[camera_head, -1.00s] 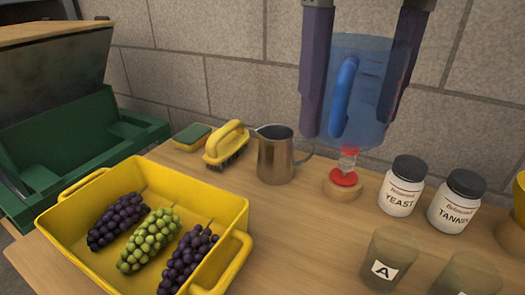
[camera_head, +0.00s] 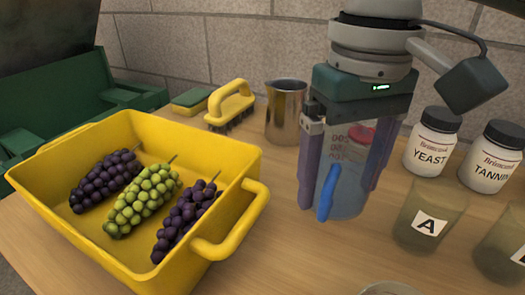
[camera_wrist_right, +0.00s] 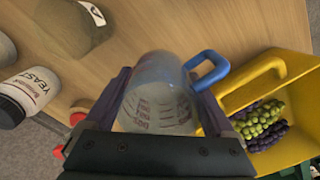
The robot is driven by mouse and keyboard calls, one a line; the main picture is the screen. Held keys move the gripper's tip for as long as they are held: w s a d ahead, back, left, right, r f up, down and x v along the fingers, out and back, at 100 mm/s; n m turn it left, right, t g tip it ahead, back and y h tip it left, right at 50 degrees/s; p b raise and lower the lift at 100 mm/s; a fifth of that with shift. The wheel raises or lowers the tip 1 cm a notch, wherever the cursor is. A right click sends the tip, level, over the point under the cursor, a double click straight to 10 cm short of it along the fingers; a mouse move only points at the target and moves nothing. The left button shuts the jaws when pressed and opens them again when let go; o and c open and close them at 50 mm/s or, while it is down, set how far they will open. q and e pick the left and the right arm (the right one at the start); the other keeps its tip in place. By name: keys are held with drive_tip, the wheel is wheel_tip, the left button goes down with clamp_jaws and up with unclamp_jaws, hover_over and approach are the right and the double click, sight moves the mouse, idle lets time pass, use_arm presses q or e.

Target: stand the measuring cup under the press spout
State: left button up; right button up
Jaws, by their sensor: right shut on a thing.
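The measuring cup (camera_head: 345,205) is clear and bluish, with red markings and a blue handle. It is roughly upright in front of the metal jug, right of the yellow crate; I cannot tell how far its base is above the table. My right gripper (camera_head: 341,190) comes from above and is shut on the cup, one purple finger on each side. In the right wrist view the cup (camera_wrist_right: 158,90) sits between the fingers, with its handle pointing to the upper right. I cannot make out the press spout in these views. My left gripper is not in view.
The yellow crate (camera_head: 228,190) holds three grape bunches. A metal jug (camera_head: 285,112), a brush (camera_head: 231,105) and a sponge (camera_head: 190,102) stand behind. Yeast (camera_head: 432,140) and tannin (camera_head: 492,155) jars and a cup marked A (camera_head: 424,215) are at right. A green machine (camera_head: 120,95) is at left.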

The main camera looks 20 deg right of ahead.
sight(328, 232)
wheel_tip(328, 232, down, 6)
drive_tip(key=shift+r+b, duration=0.25)
drive_tip(key=shift+b, duration=0.6)
drive_tip(key=shift+f, duration=0.1)
drive_tip(key=shift+f, duration=0.1)
drive_tip(key=o, duration=1.1)
drive_tip(key=shift+c, duration=0.2)
